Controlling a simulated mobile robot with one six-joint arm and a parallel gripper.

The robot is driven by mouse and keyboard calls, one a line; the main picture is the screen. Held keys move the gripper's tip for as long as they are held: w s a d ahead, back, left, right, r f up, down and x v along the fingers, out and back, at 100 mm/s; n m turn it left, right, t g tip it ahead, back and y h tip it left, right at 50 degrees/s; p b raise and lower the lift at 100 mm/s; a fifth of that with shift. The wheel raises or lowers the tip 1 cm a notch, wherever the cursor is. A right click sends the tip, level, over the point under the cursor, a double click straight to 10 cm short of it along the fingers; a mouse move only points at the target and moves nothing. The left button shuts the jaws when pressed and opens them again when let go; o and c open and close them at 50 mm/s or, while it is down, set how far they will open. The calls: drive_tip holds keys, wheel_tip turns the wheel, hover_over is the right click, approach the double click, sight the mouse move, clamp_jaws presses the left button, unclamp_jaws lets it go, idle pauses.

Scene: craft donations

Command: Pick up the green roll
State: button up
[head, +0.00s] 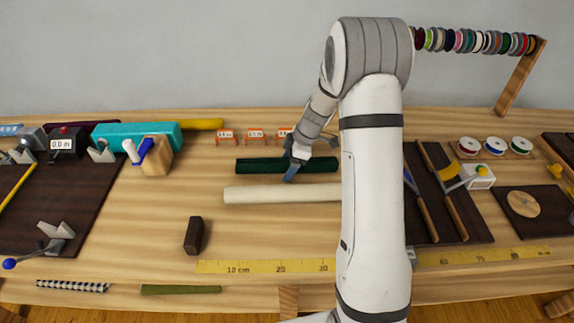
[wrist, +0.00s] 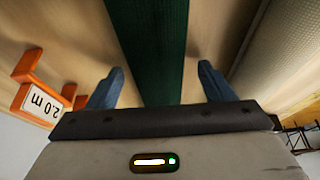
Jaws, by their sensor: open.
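The dark green roll (head: 262,165) lies flat and sideways on the wooden table, behind a cream roll, in the head view. My gripper (head: 291,170) is at the roll, just left of my arm. In the wrist view the green roll (wrist: 152,45) runs down the middle, between the two blue fingers of my gripper (wrist: 160,85). The fingers are open, with a gap on each side of the roll. In the head view my arm hides whatever lies behind it, near the roll's right end.
The cream roll (head: 280,194) lies parallel in front, close by. Small orange label stands (head: 255,136) stand behind the green roll; one reading 2.0 m (wrist: 40,98) is near the left finger in the wrist view. A dark block (head: 194,235) and a yellow ruler (head: 240,267) lie nearer the front.

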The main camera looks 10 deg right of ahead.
drive_tip(key=c, duration=1.2)
drive_tip(key=shift+o, duration=0.2)
wheel_tip(320, 180, up, 10)
drive_tip(key=shift+r+b, duration=0.1)
drive_tip(key=shift+b, duration=0.2)
